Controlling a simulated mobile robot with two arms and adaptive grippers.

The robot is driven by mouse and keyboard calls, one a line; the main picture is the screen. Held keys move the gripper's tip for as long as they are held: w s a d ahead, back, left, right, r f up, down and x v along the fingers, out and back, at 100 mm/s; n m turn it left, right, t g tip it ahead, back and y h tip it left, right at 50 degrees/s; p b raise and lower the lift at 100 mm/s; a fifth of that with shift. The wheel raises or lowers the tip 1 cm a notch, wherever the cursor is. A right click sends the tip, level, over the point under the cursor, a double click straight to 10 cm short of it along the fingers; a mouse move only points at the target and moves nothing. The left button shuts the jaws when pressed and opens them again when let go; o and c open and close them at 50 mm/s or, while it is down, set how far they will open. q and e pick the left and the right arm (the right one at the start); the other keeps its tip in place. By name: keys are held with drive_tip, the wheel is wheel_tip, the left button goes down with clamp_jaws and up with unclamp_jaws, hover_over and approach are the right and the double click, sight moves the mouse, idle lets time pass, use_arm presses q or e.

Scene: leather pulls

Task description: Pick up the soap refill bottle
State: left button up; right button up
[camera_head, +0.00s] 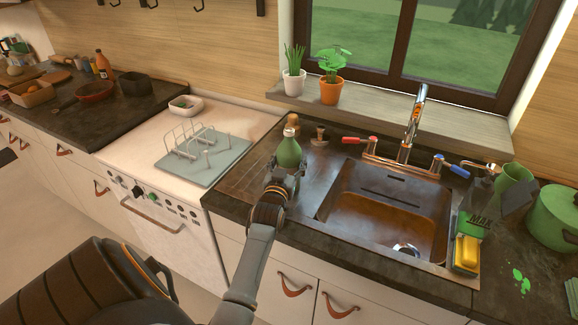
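A green bottle (289,151) with a pale cap, the likely soap refill bottle, is upright at the back of the dark counter, left of the sink. My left gripper (286,170) reaches it from the front, with a finger on each side of its lower body. The gripper hides the bottle's base, so I cannot tell whether the fingers press on it or whether it touches the counter. My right gripper is not in view.
The sink (385,210) and copper tap (411,125) are right of the bottle. A dish rack (195,143) on a mat is left. Potted plants (331,92) line the sill. A yellow sponge (467,252) is at the right.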

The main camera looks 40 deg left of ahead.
use_arm(q)
drive_tip(key=c, duration=0.7)
drive_tip(key=shift+r, duration=0.1)
drive_tip(key=shift+c, duration=0.7)
drive_tip(key=shift+r, duration=0.1)
